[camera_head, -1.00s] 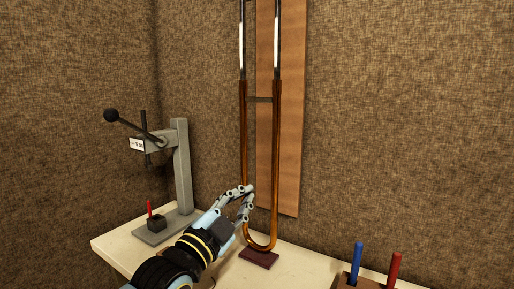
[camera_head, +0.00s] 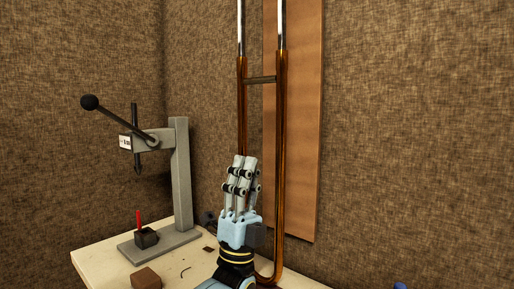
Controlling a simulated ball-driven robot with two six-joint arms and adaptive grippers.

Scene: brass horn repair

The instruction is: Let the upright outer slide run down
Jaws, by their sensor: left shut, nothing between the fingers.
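The upright outer slide (camera_head: 281,150) is a long U of two brown-gold tubes joined by a crossbar (camera_head: 262,80). Bright silver inner tubes (camera_head: 282,22) run up from its tops and out of the picture. My left gripper (camera_head: 244,164) points up in front of the left tube, its fingers shut with nothing between them. I cannot tell whether they touch the tube. The gripper and wrist hide the lower left tube and much of the bottom bend. The end of the bend (camera_head: 270,277) shows at the lower edge. My right gripper is not in view.
A grey lever press (camera_head: 181,175) stands on the cream bench (camera_head: 100,258) at left, with a small dark block and red pin (camera_head: 146,237) on its base. A brown block (camera_head: 146,279) lies in front. A wooden board (camera_head: 300,130) hangs behind the slide.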

